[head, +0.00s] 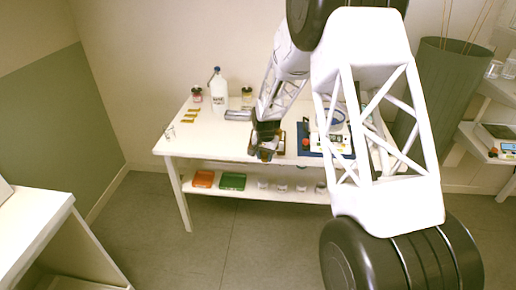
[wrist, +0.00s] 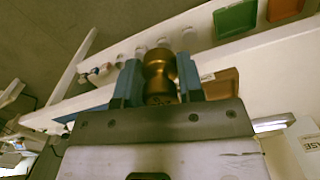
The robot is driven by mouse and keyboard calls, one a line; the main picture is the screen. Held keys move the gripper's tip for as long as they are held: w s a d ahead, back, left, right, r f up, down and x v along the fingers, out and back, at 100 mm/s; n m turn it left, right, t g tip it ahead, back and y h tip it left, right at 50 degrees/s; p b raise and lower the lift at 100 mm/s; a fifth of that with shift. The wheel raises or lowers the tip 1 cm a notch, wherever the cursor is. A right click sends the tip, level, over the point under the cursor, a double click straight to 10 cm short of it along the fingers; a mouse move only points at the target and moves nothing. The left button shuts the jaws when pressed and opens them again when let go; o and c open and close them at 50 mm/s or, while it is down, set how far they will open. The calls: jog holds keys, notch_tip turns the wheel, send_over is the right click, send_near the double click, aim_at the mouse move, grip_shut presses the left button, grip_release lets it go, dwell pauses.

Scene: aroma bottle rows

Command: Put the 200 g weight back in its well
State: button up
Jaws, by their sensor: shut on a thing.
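My gripper (wrist: 159,62) has its two blue fingers closed on a brass weight (wrist: 158,88), which has a knob and a wider body. In the head view my gripper (head: 264,153) is over the front part of the white table, and the weight cannot be made out there. A brown wooden block or box (wrist: 220,83) lies just right of the fingers in the wrist view. Part of it (head: 281,143) shows beside the gripper in the head view. Its wells are not visible, and the weight's marking cannot be read.
The white table (head: 205,140) also holds a white bottle (head: 218,90), small jars, yellow strips (head: 190,115) and a balance (head: 335,142) on the right. The lower shelf has orange (head: 203,179) and green (head: 232,181) trays and several white containers. The table's left front is clear.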

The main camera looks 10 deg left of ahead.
jog(key=shift+w, duration=0.15)
jog(key=shift+w+a+f, duration=0.25)
jog(key=shift+w+a, duration=0.5)
jog(key=shift+w, duration=1.8)
jog(key=shift+w+a+f, duration=0.2)
jog(key=shift+w+a, duration=0.55)
jog(key=shift+w, duration=1.75)
jog(key=shift+w+a+f, duration=0.25)
jog(key=shift+w+a, duration=0.5)
jog(key=shift+w, duration=1.8)
jog(key=shift+f, duration=1.8)
jog(key=shift+f, duration=0.1)
jog(key=o, duration=0.6)
jog(key=shift+r, duration=6.15)
